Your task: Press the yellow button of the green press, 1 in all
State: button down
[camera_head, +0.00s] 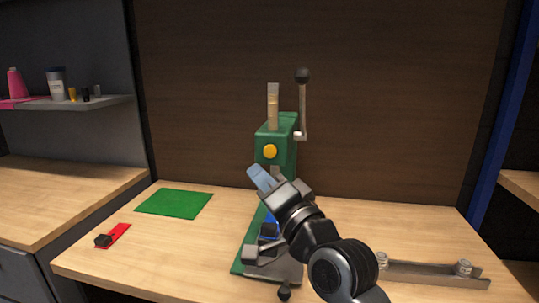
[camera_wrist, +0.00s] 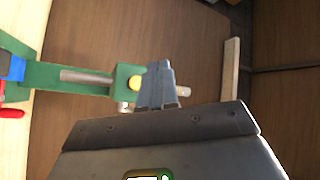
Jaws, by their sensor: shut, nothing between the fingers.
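The green press (camera_head: 273,143) stands upright on the wooden workbench, with a lever ending in a black ball at its top right. Its round yellow button (camera_head: 270,152) faces me on the upper front. My gripper (camera_head: 262,178) is shut and empty, a little below the button in the head view. In the wrist view the press (camera_wrist: 52,76) lies sideways. There the button (camera_wrist: 135,83) shows just left of my shut fingertips (camera_wrist: 157,68). I cannot tell whether they touch it. My arm hides part of the lower press in the head view.
A green mat (camera_head: 174,203) and a red piece with a black part (camera_head: 112,236) lie on the left of the bench (camera_head: 150,250). A metal tray (camera_head: 430,273) lies at the right front. A shelf (camera_head: 80,102) with bottles is at the far left.

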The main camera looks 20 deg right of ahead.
jog(key=w+d+b, duration=0.3)
jog(key=w+d, duration=0.1)
jog(key=w, duration=0.2)
jog(key=shift+w+d, duration=0.2)
jog(key=shift+d, duration=0.1)
jog(key=shift+w+d, duration=0.1)
jog(key=shift+w, duration=0.05)
dwell(1.9)
jog(key=shift+w+d+b, duration=0.15)
jog(key=shift+b, duration=0.15)
jog(key=shift+w+d, duration=0.35)
jog(key=shift+w, duration=0.15)
dwell(0.8)
jog(key=shift+s, duration=0.1)
jog(key=shift+s+a+p, duration=0.3)
jog(key=shift+s+a, duration=0.3)
jog(key=shift+s, duration=0.15)
jog(key=shift+s+a+p, duration=0.75)
jog(key=shift+s, duration=0.25)
jog(key=shift+s+a+p, duration=0.7)
jog(key=shift+s+a, duration=0.05)
jog(key=shift+s, duration=0.25)
